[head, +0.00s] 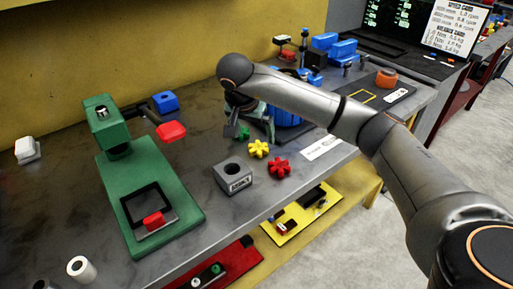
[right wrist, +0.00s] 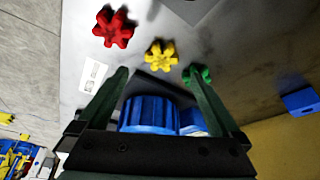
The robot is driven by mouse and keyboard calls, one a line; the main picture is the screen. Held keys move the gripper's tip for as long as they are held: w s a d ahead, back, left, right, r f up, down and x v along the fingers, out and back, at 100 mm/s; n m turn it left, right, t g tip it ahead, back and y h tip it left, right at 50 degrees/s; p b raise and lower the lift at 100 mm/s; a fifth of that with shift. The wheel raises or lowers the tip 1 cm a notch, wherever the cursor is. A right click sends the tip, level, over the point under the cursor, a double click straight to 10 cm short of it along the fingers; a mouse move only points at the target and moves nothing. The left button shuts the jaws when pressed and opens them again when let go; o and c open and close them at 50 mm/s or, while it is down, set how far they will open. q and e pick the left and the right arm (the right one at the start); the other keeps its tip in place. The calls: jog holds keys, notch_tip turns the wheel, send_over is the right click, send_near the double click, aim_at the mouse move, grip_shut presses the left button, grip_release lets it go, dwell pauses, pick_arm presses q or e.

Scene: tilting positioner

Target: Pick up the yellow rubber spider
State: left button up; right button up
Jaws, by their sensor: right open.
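The yellow rubber spider (head: 258,149) lies on the grey bench between a red spider (head: 279,168) and a green spider (head: 242,133). In the right wrist view the yellow spider (right wrist: 161,55) lies ahead of the fingertips, a little right of the midline between them. My right gripper (head: 250,122) is above the bench, behind the yellow spider and near the green one. In the right wrist view its two fingers (right wrist: 158,74) are apart with nothing held between them. My left gripper is in neither view.
A grey block with a hole (head: 234,177) stands in front of the spiders. A blue round part (head: 288,112) stands right beside my gripper. A green press-like stand (head: 150,205) is on the left, with a blue block (head: 165,102) behind it. A white label (head: 321,147) lies right.

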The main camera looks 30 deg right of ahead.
aim_at(258, 147)
jog(key=x, duration=0.7)
jog(key=shift+w+f, duration=0.25)
jog(key=shift+f, duration=0.05)
jog(key=shift+c, duration=0.2)
jog(key=c, duration=1.2)
